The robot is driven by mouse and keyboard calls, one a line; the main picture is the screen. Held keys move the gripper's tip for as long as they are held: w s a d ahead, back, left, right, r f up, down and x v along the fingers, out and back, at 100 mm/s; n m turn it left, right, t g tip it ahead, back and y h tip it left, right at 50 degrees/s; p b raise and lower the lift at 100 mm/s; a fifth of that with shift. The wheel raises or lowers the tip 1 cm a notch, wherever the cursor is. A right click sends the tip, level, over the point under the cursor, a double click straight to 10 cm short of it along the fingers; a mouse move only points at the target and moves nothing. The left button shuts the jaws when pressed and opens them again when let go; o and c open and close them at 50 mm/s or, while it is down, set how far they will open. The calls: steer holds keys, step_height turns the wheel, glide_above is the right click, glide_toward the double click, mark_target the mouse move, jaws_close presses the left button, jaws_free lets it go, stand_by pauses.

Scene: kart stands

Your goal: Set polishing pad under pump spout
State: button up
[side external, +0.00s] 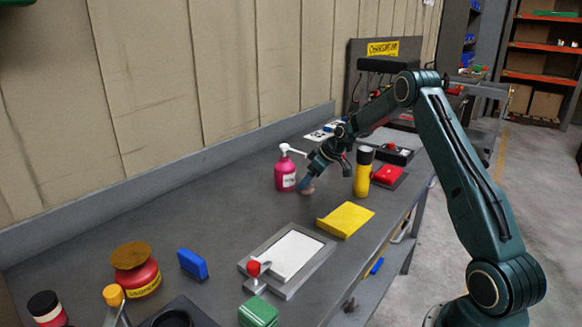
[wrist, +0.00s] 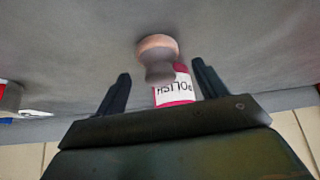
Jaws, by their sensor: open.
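The pump bottle (side external: 285,176) is pink with a white pump head and spout (side external: 291,150); it stands upright on the bench. In the wrist view the bottle (wrist: 176,92) shows an upside-down label reading POLISH. The polishing pad (side external: 307,188) is a small tan-pink piece at the bottle's right foot, roughly below the spout tip. In the wrist view the pad (wrist: 157,42) has a round pale face and a grey knob that overlaps the bottle.
The bench left of the pump bottle is clear up to the blue block (side external: 193,264).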

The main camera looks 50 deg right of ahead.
mark_target(305, 192)
steer(key=shift+x, duration=1.15)
steer(key=c, duration=1.1)
steer(key=shift+o, duration=0.2)
steer(key=shift+a, duration=0.15)
steer(key=shift+s+a, duration=0.65)
steer(key=shift+a, duration=0.35)
